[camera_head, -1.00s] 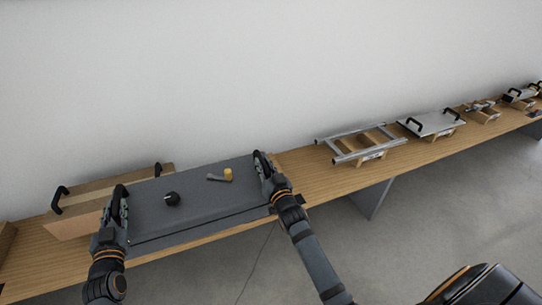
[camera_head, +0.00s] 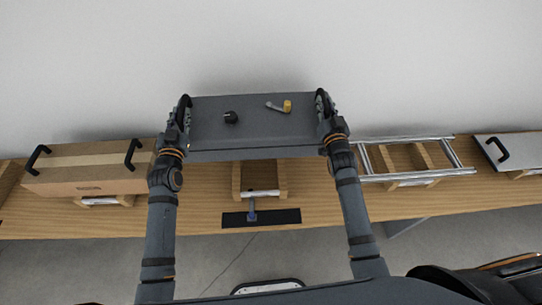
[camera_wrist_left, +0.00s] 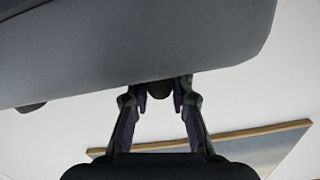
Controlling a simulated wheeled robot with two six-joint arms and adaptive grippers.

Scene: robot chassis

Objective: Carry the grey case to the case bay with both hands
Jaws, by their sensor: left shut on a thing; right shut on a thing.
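The grey case (camera_head: 255,138), a wide flat box with a handle at each end, is held roughly level above the bench. A black knob (camera_head: 231,117) and a grey tool with a yellow end (camera_head: 280,106) lie on its top. My left gripper (camera_head: 180,120) is shut on the left handle and my right gripper (camera_head: 325,112) on the right one. In the left wrist view the left gripper's fingers (camera_wrist_left: 163,92) meet at the case's edge (camera_wrist_left: 110,75). A wooden cradle (camera_head: 238,185) shows partly below the case; I cannot tell whether it is the case bay.
A cardboard box with black handles (camera_head: 85,170) stands on the bench to the left. A metal ladder-like frame (camera_head: 415,175) lies to the right, with a silver panel (camera_head: 515,148) beyond it. A dark plate (camera_head: 275,217) sits at the bench's front edge. The wall is behind.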

